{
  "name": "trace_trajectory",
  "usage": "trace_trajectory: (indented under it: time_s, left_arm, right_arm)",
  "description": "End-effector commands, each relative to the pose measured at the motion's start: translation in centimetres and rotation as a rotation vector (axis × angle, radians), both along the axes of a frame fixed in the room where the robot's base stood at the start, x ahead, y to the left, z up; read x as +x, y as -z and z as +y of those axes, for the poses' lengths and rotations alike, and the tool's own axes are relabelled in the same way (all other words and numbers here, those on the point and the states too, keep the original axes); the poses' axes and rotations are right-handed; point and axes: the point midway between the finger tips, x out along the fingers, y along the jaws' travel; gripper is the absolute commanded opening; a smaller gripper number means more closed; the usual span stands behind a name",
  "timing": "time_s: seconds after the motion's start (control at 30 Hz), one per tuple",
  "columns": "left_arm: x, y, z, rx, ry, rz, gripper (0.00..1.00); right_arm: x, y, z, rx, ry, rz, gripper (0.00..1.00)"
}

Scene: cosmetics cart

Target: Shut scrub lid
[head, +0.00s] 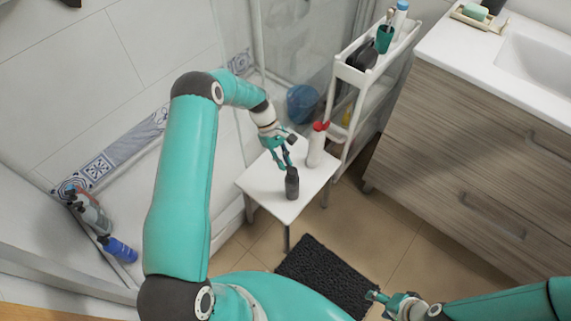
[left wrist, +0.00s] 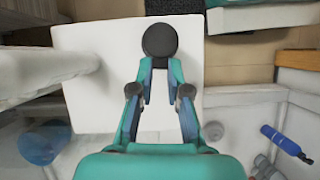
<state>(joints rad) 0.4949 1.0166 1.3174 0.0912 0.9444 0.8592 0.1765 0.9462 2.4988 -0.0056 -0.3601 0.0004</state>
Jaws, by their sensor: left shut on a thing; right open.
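A dark grey cylindrical container (head: 292,184), which I take to be the scrub, stands upright on a small white stool (head: 262,190). My left gripper (head: 289,164) is at its top. In the left wrist view the round dark top (left wrist: 160,40) shows between the tips of the left gripper (left wrist: 160,75), which is shut on it. I cannot tell lid from body, or how the lid sits. My right gripper (head: 386,299) is open and empty, low at the right, over the floor near a dark mat.
A white bottle with a red cap (head: 317,145) stands on the stool just right of the left gripper. Behind is a white cart (head: 352,75) with bottles; a wooden vanity (head: 470,150) is at right. A blue bucket (head: 301,103) and a dark mat (head: 328,275) lie around.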

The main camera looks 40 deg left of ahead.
Motion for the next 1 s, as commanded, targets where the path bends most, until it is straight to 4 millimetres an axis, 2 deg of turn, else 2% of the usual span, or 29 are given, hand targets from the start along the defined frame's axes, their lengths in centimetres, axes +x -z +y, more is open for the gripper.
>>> trace_trajectory:
  time_s: [0.03,0.13,0.53,0.57,0.73,0.77,1.0]
  left_arm:
    - [0.1,1.1,0.2,-0.028,-0.003,0.003,0.0]
    - [0.1,1.2,0.3,-0.082,-0.002,0.012,0.0]
    - [0.0,0.7,0.3,-0.122,0.001,0.019,0.0]
    - [0.0,0.7,0.3,-0.121,0.001,0.018,0.19]
    - [0.0,0.7,0.3,-0.121,0.001,0.018,0.47]
    - [0.0,0.7,0.3,-0.121,0.001,0.018,0.5]
    - [0.0,0.7,0.3,-0.121,0.001,0.018,0.5]
  right_arm:
    - [0.0,1.6,0.0,0.0,0.0,0.001,0.58]
    - [0.0,2.6,0.0,0.0,0.0,0.001,0.58]
    - [0.0,2.8,0.0,0.0,0.0,0.0,0.58]
    - [0.0,2.8,0.0,0.0,0.0,0.0,0.58]
    - [0.0,2.8,0.0,0.0,0.0,0.0,0.58]
    - [0.0,2.8,0.0,0.0,0.0,0.0,0.58]
    - [0.0,2.8,0.0,0.0,0.0,0.0,0.58]
